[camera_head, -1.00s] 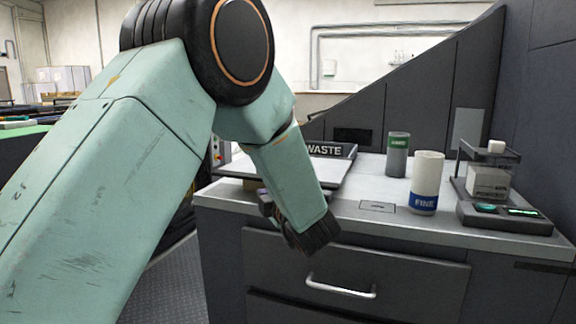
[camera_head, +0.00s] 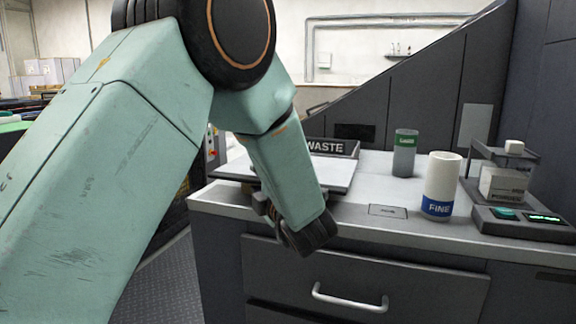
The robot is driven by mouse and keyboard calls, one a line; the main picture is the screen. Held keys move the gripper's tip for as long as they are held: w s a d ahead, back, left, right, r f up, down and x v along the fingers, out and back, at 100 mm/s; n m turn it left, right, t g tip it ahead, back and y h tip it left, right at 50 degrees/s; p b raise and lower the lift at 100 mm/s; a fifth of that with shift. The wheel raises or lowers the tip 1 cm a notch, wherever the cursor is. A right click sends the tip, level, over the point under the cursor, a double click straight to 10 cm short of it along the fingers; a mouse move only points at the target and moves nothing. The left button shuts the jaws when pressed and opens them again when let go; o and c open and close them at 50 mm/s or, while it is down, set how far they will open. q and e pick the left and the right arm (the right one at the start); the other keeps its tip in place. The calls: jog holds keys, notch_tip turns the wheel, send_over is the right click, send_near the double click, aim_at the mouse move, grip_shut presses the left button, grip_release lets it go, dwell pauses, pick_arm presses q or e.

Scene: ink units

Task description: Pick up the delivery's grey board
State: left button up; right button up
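My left arm comes in from the left, and its gripper (camera_head: 265,208) is at the front left edge of the counter, beside the flat tray with the WASTE sign. The forearm and wrist cover most of the fingers, so I cannot tell whether they are open, shut or holding something. I cannot make out a grey board for certain; the area behind my forearm is hidden. My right gripper is not in view.
A green-banded grey cylinder (camera_head: 404,155), a white cylinder marked FINE (camera_head: 440,187) and a scale-like device with a white box (camera_head: 503,185) stand to the right. A drawer handle (camera_head: 350,300) juts out below.

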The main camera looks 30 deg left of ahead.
pick_arm(q)
jog(key=shift+w+a+f, duration=0.15)
jog(key=shift+w+f, duration=0.05)
jog(key=shift+w, duration=0.1)
jog(key=shift+s+r, duration=0.2)
jog(key=shift+c, duration=0.9)
jog(key=shift+f, duration=0.15)
jog(key=c, duration=0.5)
grip_shut()
